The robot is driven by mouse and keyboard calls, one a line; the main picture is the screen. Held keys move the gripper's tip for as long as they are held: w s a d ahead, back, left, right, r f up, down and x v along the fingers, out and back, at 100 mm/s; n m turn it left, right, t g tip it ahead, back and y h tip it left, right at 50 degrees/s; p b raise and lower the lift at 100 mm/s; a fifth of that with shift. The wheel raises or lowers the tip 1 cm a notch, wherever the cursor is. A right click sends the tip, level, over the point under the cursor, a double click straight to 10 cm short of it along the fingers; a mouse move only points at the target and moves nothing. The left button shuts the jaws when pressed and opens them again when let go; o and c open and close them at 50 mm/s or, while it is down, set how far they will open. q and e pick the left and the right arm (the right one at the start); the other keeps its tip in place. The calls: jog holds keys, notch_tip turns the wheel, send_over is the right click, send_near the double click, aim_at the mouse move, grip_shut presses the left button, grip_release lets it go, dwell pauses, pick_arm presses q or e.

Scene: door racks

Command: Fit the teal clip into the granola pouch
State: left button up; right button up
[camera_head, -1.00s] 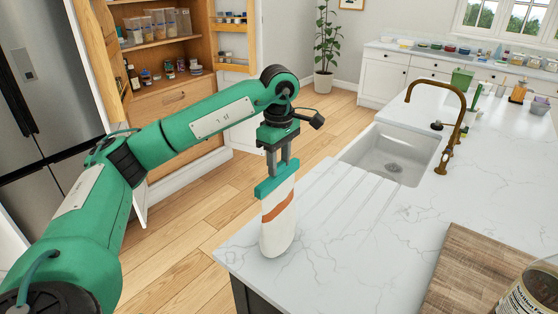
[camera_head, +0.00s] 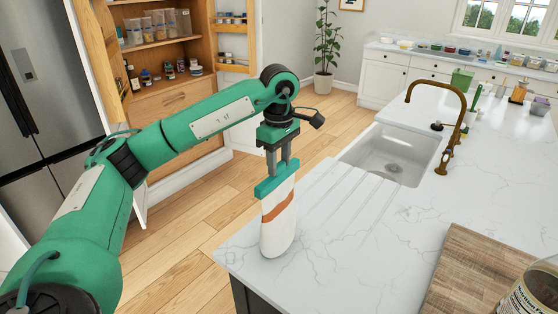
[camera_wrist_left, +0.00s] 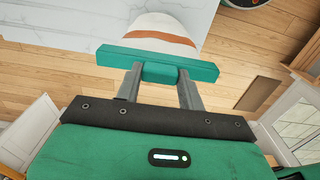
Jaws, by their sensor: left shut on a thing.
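The granola pouch (camera_head: 279,224) is white with an orange band and stands upright near the corner of the marble counter. The teal clip (camera_head: 276,180) lies across the top edge of the pouch. My left gripper (camera_head: 278,166) points down and is shut on the clip. In the left wrist view the clip (camera_wrist_left: 157,64) sits between the fingertips of my left gripper (camera_wrist_left: 160,76), with the pouch (camera_wrist_left: 160,30) directly beyond it. Whether the clip is fully seated on the pouch's edge cannot be told. My right gripper is not in view.
The white sink (camera_head: 390,158) and brass faucet (camera_head: 452,110) are to the right of the pouch. A wooden board (camera_head: 470,270) and a labelled jar (camera_head: 530,290) are at the lower right. The marble around the pouch is clear. An open pantry (camera_head: 170,85) stands behind my arm.

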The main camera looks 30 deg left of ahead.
aim_at(279, 164)
pick_arm(q)
jog(key=shift+f+b, duration=0.65)
jog(key=shift+f, duration=0.25)
jog(key=shift+f+b, duration=0.7)
jog(key=shift+f, duration=0.2)
jog(key=o, duration=1)
jog(key=shift+r, duration=0.1)
jog(key=shift+r, duration=0.55)
notch_tip(279, 164, up, 13)
jog(key=shift+f, duration=0.2)
